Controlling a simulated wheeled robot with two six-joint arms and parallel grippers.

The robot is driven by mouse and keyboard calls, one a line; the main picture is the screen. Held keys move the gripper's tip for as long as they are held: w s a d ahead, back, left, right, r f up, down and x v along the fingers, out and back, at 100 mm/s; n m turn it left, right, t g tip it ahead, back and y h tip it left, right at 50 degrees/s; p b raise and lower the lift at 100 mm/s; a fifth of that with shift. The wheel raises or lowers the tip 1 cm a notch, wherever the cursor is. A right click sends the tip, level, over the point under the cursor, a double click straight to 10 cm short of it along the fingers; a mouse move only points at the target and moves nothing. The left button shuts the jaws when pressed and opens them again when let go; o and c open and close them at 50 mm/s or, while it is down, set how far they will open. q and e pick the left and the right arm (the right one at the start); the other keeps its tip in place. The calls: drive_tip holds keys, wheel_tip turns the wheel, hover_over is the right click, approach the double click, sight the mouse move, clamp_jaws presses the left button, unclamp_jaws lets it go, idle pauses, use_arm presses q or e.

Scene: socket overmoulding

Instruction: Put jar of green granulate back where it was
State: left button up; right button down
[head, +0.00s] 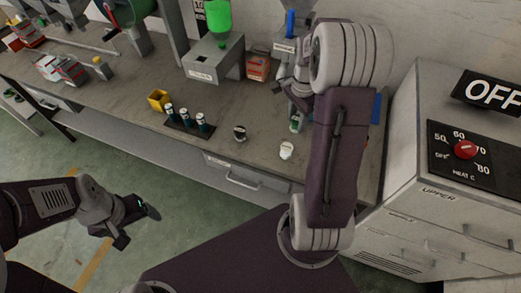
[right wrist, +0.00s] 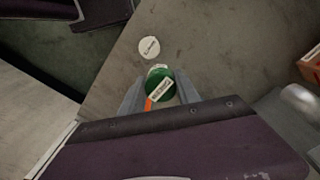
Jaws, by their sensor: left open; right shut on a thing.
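The jar of green granulate (right wrist: 160,88) is between the two fingers of my right gripper (right wrist: 160,92) in the right wrist view. It shows green, with a white label and an orange strip beside it. In the head view the jar (head: 295,125) shows as a small green piece below my right gripper, near the right end of the bench, partly hidden by my arm. My right gripper is shut on it; I cannot tell whether its base touches the bench. My left gripper (head: 133,217) is open and empty over the floor, in front of the bench.
A white-topped jar (head: 286,150) stands near the bench's front edge, with a dark jar (head: 240,133) to its left. A dark rack (head: 187,125) holds several bottles beside a yellow bin (head: 158,100). A round white labelled thing (right wrist: 149,47) lies close to the held jar. The heater cabinet (head: 425,190) stands right.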

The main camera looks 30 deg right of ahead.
drive_tip(key=w+a+f, duration=0.1)
drive_tip(key=a+f, duration=0.1)
drive_tip(key=a, duration=0.1)
drive_tip(key=w+a+f, duration=0.2)
drive_tip(key=a, duration=0.2)
drive_tip(key=w+a+f, duration=0.1)
drive_tip(key=a+f, duration=0.1)
drive_tip(key=a, duration=0.1)
drive_tip(key=shift+w+a+f, duration=0.3)
drive_tip(key=shift+w+f, duration=0.05)
wheel_tip(320, 180, down, 3)
drive_tip(key=shift+s+f+b, duration=0.1)
drive_tip(key=shift+f+b, duration=0.1)
drive_tip(key=shift+b, duration=0.1)
drive_tip(key=shift+f, duration=0.35)
drive_tip(key=shift+f, duration=0.15)
drive_tip(key=c, duration=0.9)
unclamp_jaws()
